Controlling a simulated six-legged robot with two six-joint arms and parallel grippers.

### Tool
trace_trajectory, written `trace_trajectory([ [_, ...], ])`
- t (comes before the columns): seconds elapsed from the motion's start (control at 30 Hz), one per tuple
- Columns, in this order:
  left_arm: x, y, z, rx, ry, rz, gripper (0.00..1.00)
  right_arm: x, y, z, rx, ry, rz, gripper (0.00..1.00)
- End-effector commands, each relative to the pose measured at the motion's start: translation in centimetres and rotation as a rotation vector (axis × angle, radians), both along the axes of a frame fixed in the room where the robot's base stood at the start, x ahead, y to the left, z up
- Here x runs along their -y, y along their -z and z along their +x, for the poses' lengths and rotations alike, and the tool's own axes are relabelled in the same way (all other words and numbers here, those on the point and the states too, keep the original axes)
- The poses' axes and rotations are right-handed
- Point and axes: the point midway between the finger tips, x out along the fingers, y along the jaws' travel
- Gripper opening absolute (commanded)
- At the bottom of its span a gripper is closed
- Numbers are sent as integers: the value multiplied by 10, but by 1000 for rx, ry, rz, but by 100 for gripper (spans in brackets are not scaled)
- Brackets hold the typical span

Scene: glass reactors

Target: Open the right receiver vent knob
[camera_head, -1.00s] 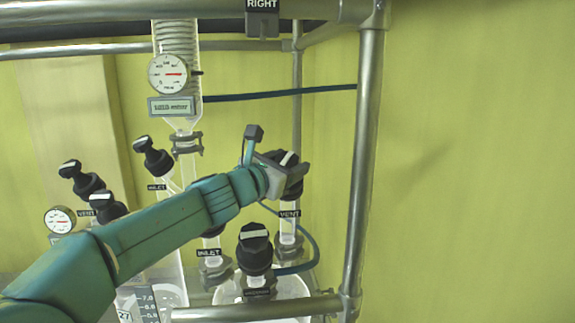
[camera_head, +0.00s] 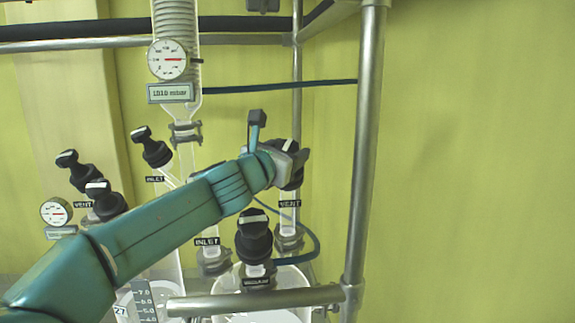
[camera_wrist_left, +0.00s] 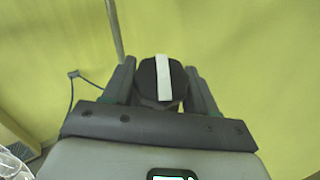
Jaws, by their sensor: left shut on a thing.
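The right receiver vent knob (camera_head: 291,176) is black with a white stripe and tops a clear glass tube with a VENT label, right of centre in the head view. In the left wrist view the knob (camera_wrist_left: 160,80) sits between the two fingers, its white stripe running nearly straight up and down the picture. My left gripper (camera_head: 288,160) is shut on the knob, and in the wrist view its fingers (camera_wrist_left: 160,88) flank it on both sides. The gripper partly hides the knob in the head view. My right gripper is not in view.
More black knobs (camera_head: 152,147) are at the left. A metal frame post (camera_head: 363,150) rises to the right. A pressure gauge (camera_head: 168,59) hangs above. Free room lies right of the post.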

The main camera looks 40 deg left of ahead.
Motion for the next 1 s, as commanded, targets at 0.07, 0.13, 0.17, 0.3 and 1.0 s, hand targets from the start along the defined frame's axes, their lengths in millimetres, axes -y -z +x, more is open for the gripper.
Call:
trace_trajectory([
  [0.07, 2, 14, 1, 20, -45, -23, 27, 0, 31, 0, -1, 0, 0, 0],
  [0.13, 3, 15, 2, 39, -95, -47, 27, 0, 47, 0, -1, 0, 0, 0],
  [0.17, 4, 14, 2, 48, -117, -57, 27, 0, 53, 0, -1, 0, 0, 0],
  [0.3, 4, 11, 2, 88, -232, -111, 27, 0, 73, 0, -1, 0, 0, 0],
  [1.0, 1, 1, 1, 244, -674, -306, 27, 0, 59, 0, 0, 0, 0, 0],
])
